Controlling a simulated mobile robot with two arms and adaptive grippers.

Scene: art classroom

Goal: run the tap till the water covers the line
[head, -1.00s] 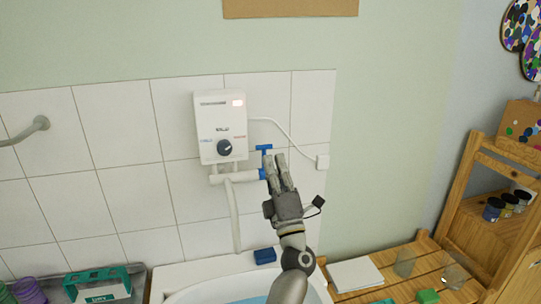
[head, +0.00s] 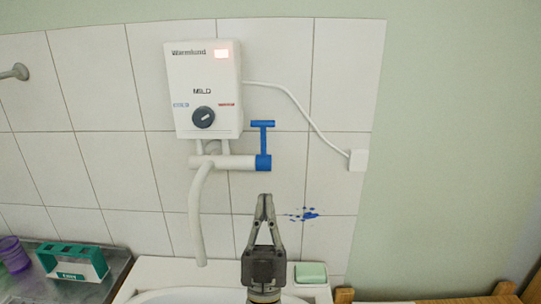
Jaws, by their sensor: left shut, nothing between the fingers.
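The tap is a white pipe (head: 222,162) under a white wall heater (head: 203,88). Its blue handle (head: 263,142) stands upright at the pipe's right end. The white spout (head: 196,215) curves down towards a white basin (head: 150,297) at the bottom edge; I see no stream below its end. Only the basin's rim and a sliver of its inside show, so the water level and the line are out of sight. My left gripper (head: 265,198) points up, shut and empty, below the blue handle and apart from it. My right gripper is not in view.
A pale green block (head: 310,272) lies on the basin's back right corner. Blue splashes (head: 308,214) mark the tiles. A socket (head: 358,160) takes the heater's cable. A teal box (head: 75,262) and purple cup (head: 13,254) stand at left. The wall area right of the handle is clear.

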